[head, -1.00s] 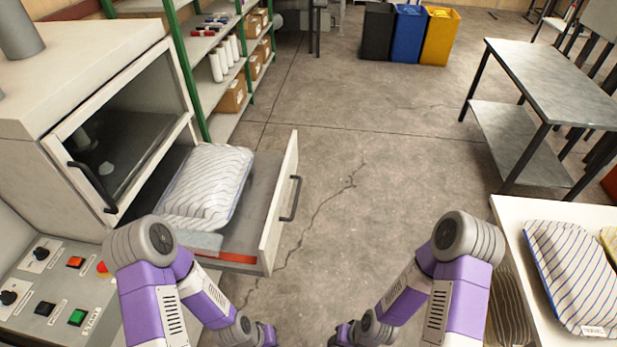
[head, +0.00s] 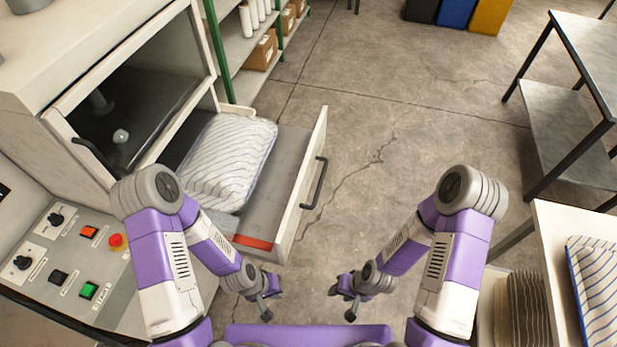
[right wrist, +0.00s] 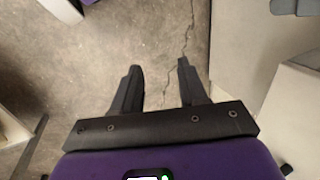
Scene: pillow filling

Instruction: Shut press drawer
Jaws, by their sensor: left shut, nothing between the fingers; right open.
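The press drawer (head: 283,205) is pulled out of the press (head: 45,120) at the left. Its white front panel carries a dark bar handle (head: 315,183) on the outer face. A striped pillow (head: 232,160) in clear wrapping lies in the drawer. My left gripper (head: 267,302) is shut and empty, below and in front of the drawer's near corner in the head view. My right gripper (head: 343,302) is open and empty, apart from the drawer; the right wrist view shows its two spread fingers (right wrist: 157,85) over bare floor.
The press control panel (head: 65,255) with coloured buttons is at lower left. Green-framed shelves (head: 245,80) stand behind the press. A metal table (head: 580,60) and a white table (head: 560,225) with a striped pillow (head: 597,290) are at the right. The floor between is clear.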

